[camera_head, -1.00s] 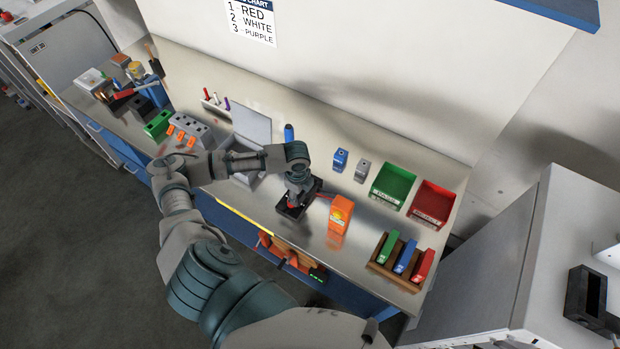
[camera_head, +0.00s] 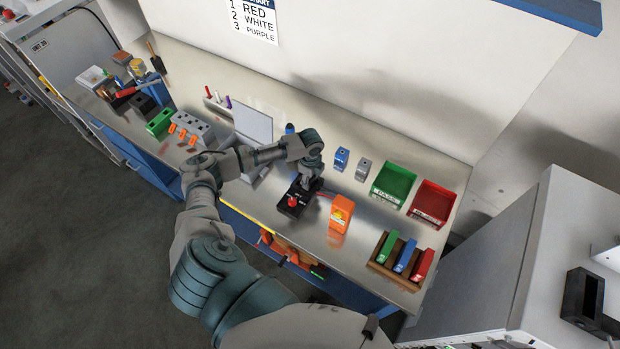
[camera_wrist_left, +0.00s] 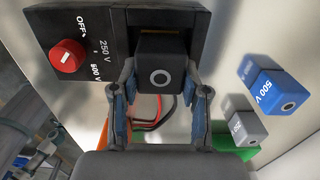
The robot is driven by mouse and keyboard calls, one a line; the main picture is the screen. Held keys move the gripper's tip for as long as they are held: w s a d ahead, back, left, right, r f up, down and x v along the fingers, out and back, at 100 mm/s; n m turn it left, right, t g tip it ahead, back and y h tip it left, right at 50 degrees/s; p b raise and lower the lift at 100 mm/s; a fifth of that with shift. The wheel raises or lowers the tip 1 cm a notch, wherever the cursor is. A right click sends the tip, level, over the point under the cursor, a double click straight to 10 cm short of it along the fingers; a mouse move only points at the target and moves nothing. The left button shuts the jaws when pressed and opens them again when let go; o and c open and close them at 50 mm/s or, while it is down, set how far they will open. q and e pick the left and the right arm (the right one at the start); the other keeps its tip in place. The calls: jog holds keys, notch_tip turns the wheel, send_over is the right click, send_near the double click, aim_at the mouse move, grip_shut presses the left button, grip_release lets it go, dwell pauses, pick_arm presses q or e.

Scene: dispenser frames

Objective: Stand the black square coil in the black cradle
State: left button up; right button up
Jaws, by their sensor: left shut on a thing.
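The black square coil (camera_wrist_left: 161,75) has a pale ring on its near face. My left gripper (camera_wrist_left: 160,88) is shut on it, one blue-padded finger on each side. The black cradle (camera_wrist_left: 112,20) is part of a black unit with a red knob and the marks OFF, 250 V and 500 V. The coil is at the end away from the knob; I cannot tell how deep it sits. In the head view my left gripper (camera_head: 308,184) is over the far end of the black unit (camera_head: 290,210), and the coil is hidden there. My right gripper is out of view.
An orange meter (camera_head: 341,211) stands close on the right. A blue block (camera_head: 341,159) and a grey block (camera_head: 362,170) stand behind. Green (camera_head: 394,181) and red (camera_head: 432,203) bins and a wooden rack (camera_head: 382,266) are further right. A grey box with raised lid (camera_head: 253,124) is left.

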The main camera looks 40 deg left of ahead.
pick_arm(q)
jog(key=o, duration=1.1)
jog(key=shift+c, duration=0.2)
jog(key=shift+o, duration=0.9)
jog(key=shift+a, duration=0.1)
jog(key=shift+a+f, duration=0.1)
notch_tip(320, 180, up, 12)
jog(key=shift+b, duration=0.45)
